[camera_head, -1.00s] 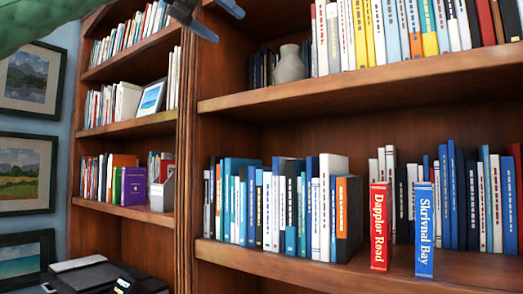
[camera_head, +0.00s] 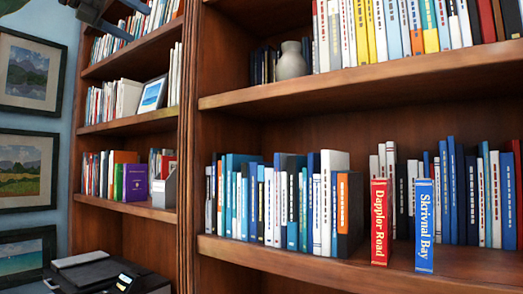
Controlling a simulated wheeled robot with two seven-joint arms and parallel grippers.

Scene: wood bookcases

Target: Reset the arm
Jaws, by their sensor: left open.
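My left gripper (camera_head: 122,22) is at the top left edge of the head view, in front of the upper shelf of the left bookcase. Its fingers are apart and nothing shows between them. It is well away from the books. My right gripper is not in view. A red book, "Dapplor Road" (camera_head: 380,222), and a blue book, "Skrivnal Bay" (camera_head: 424,226), stand upright, apart, at the front of the right bookcase's lower shelf.
Rows of books (camera_head: 280,205) fill the back of the lower shelf (camera_head: 300,262). A grey vase (camera_head: 291,61) stands on the upper shelf. A purple book (camera_head: 135,182) is on the left bookcase. A black printer (camera_head: 95,275) is at bottom left. Framed pictures (camera_head: 29,164) hang on the left wall.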

